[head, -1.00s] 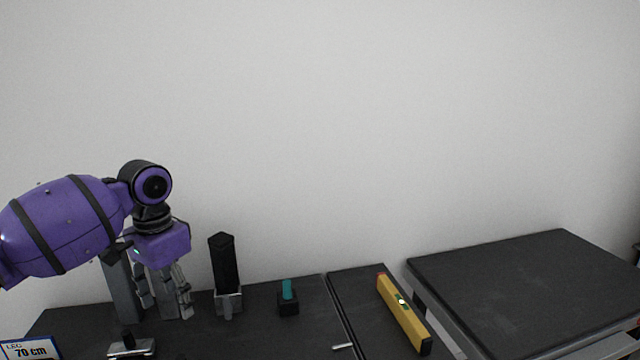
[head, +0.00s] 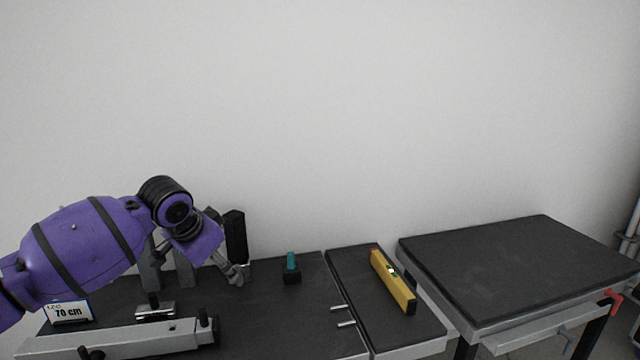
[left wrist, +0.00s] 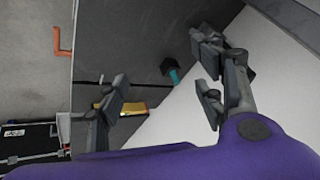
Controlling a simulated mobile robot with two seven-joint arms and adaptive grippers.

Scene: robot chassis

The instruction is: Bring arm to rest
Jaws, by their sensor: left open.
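My left arm (head: 85,248) is purple and comes in from the left above the dark worktop. Its gripper (head: 230,272) hangs tilted down to the right, beside the tall black block (head: 235,232), which it partly overlaps in the head view. In the left wrist view the two fingers (left wrist: 162,98) are apart with nothing between them. Whether the fingers touch the block or worktop cannot be told. My right gripper is not in view.
The dark worktop (head: 270,325) holds a teal peg in a black base (head: 291,274), grey posts (head: 184,268), a long grey bar (head: 130,340) and a 70 cm sign (head: 68,312). A yellow level (head: 393,282) lies right, before another dark-topped table (head: 510,265).

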